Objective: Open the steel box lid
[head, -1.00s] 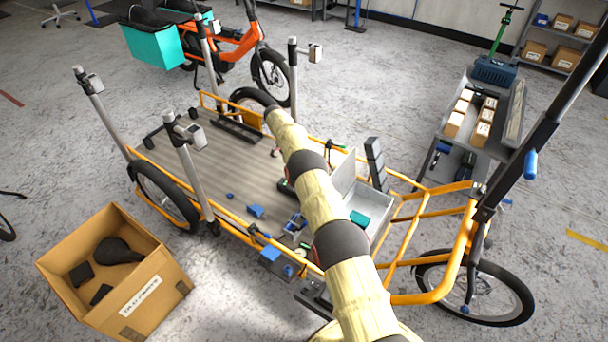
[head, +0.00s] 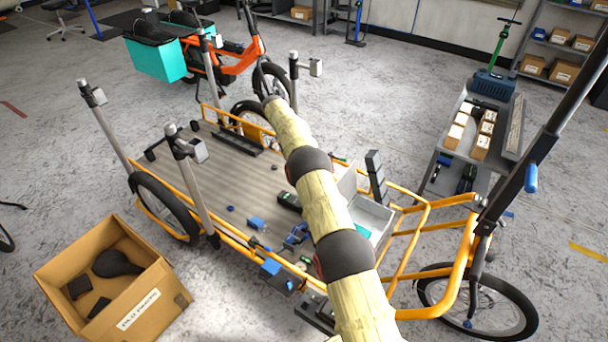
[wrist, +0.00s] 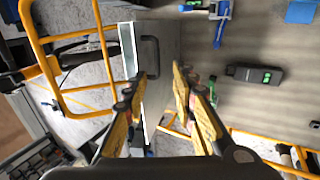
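The steel box (head: 384,216) is on the right end of the cargo bike's deck, partly hidden behind my arm. Its lid (head: 347,178) stands raised, and a teal item (head: 362,230) shows inside. In the wrist view the lid (wrist: 165,45) is a grey panel with a dark handle (wrist: 151,55) and a bright edge. My gripper (wrist: 158,72) has its two fingers apart, in front of the lid near the handle. I cannot tell whether a finger touches it. In the head view my arm hides the gripper.
The deck (head: 225,180) holds small blue tools and a black device (wrist: 255,75). Yellow frame rails (head: 425,230) and stacked dark blocks (head: 375,175) flank the box. Upright posts (head: 190,180) stand along the deck. A cardboard carton (head: 165,300) is on the floor at left.

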